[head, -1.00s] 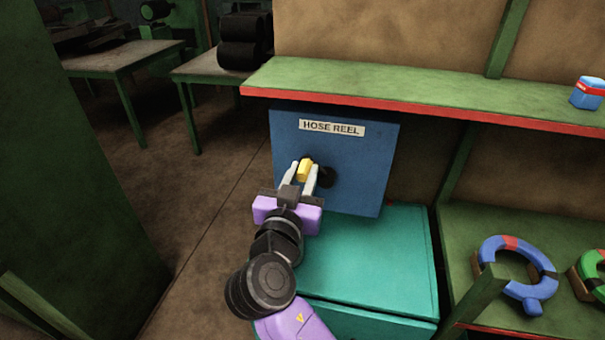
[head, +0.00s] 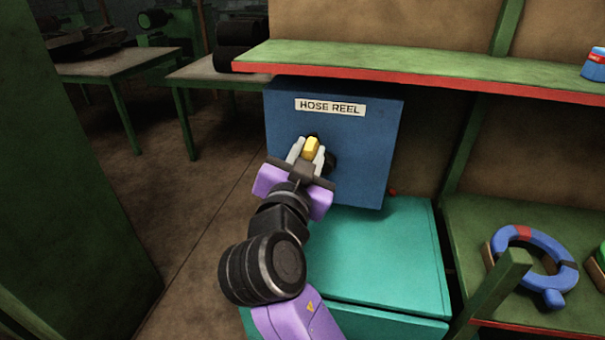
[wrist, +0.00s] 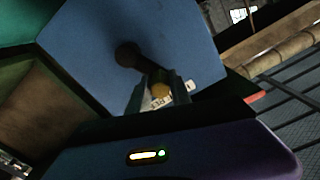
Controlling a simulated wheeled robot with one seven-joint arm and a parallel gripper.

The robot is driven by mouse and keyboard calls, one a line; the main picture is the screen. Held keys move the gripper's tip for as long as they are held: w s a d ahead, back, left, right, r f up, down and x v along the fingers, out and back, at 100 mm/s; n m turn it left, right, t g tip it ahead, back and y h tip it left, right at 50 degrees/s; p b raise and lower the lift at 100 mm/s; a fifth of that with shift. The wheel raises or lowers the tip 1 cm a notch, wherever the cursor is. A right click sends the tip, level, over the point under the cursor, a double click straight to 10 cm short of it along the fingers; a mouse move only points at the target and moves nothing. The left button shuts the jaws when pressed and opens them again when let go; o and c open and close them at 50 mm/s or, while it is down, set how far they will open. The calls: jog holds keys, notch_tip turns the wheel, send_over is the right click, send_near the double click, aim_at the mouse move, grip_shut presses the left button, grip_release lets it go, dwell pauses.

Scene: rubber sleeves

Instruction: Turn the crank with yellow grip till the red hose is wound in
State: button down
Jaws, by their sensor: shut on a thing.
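The blue hose reel box (head: 350,185) stands on a teal cabinet, with a "HOSE REEL" label near its top. The yellow grip (head: 311,147) of its crank is between the fingers of my gripper (head: 308,152), which is shut on it. In the wrist view the yellow grip (wrist: 160,86) sits between the fingertips, and the dark crank hub (wrist: 127,55) shows on the blue face, up and left of the grip. In the head view my gripper partly covers the crank. A small red bit (head: 392,192), perhaps hose, shows at the box's lower right edge.
The teal cabinet (head: 375,250) is below the box. A green shelf with a red edge (head: 420,75) runs just above it. Blue ring-shaped sleeve (head: 540,262) lies on the lower green shelf at right. Open floor (head: 215,215) is at left.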

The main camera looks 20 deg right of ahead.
jog(key=shift+s+d+r+m+b, duration=0.1)
jog(key=shift+s+d+m+b, duration=0.2)
jog(key=shift+m+b, duration=0.6)
jog(key=shift+s+d+m+b, duration=0.15)
jog(key=shift+d+m+b, duration=0.15)
jog(key=shift+m+b, duration=0.65)
jog(key=shift+s+d+r+m+b, duration=0.1)
jog(key=shift+s+d+m+b, duration=0.3)
jog(key=shift+b, duration=0.9)
jog(key=shift+w, duration=0.15)
jog(key=c, duration=1.2)
grip_release()
jog(key=shift+o, duration=0.2)
jog(key=shift+a, duration=0.15)
jog(key=v, duration=0.7)
jog(key=shift+s+b, duration=0.35)
jog(key=shift+b, duration=0.05)
jog(key=shift+a, duration=0.15)
